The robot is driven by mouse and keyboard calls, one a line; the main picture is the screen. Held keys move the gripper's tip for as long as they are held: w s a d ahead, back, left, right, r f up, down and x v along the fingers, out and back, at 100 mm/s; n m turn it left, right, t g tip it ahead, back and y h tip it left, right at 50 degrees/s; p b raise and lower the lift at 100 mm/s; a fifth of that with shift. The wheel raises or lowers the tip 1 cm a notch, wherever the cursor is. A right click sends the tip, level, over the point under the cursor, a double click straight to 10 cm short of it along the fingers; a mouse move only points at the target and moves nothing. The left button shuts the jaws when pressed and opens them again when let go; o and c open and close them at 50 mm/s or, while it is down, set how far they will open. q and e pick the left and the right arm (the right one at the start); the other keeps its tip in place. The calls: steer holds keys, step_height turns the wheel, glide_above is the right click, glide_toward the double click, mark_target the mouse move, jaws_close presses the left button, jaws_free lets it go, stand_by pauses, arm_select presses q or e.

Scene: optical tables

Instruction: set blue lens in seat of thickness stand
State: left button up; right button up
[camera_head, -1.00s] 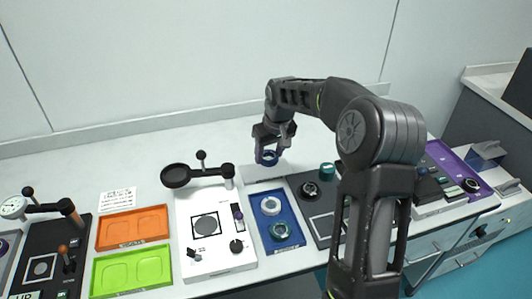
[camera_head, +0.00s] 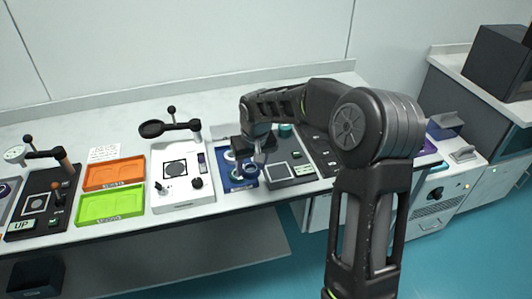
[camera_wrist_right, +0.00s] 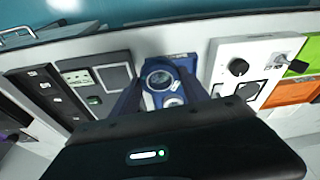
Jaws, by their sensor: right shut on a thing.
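The blue lens (camera_head: 250,169) is a small dark-blue ring between the fingertips of my right gripper (camera_head: 248,163). The gripper is shut on it, above or close to the blue tray; the exact gap cannot be told. In the right wrist view a round lens (camera_wrist_right: 160,78) shows between the fingers over the blue tray. My left gripper is not in view.
The blue tray (camera_head: 228,187) holds a pale ring, partly hidden by my gripper. A white instrument (camera_head: 185,196), an orange tray (camera_head: 114,172) and a green tray (camera_head: 111,206) lie between it and the black board. Another dark panel (camera_head: 290,171) is at right.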

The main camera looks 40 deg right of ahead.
steer(key=s+a+n, duration=0.2)
steer(key=a, duration=1.3)
steer(key=shift+s+a+n, duration=0.3)
steer(key=shift+s+a, duration=0.05)
steer(key=shift+s, duration=0.05)
steer(key=shift+r, duration=0.1)
